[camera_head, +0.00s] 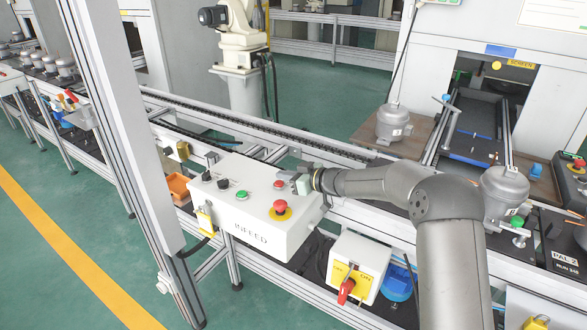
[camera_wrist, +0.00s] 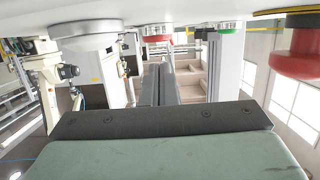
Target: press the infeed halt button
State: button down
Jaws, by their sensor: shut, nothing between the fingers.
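The white INFEED control box (camera_head: 240,212) stands on the rail in the head view. On its top are a flat red button (camera_head: 278,184), a green button (camera_head: 242,194), and a red mushroom button (camera_head: 280,207) on a yellow base. No label reading halt is legible. My gripper (camera_head: 284,177) is shut and empty, lying low over the box's back right part, close to the flat red button. In the wrist view the shut fingers (camera_wrist: 166,72) point towards the flat red button (camera_wrist: 158,39). Contact cannot be told.
Black knobs (camera_head: 223,183) stand at the box's back left. A yellow padlock (camera_head: 205,220) hangs at its left side. A white switch box with a red handle (camera_head: 346,290) is to its right. The conveyor rail (camera_head: 260,125) runs behind. A grey compressor (camera_head: 393,122) stands beyond.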

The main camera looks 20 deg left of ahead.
jog(key=shift+f, duration=0.8)
jog(key=shift+f, duration=0.1)
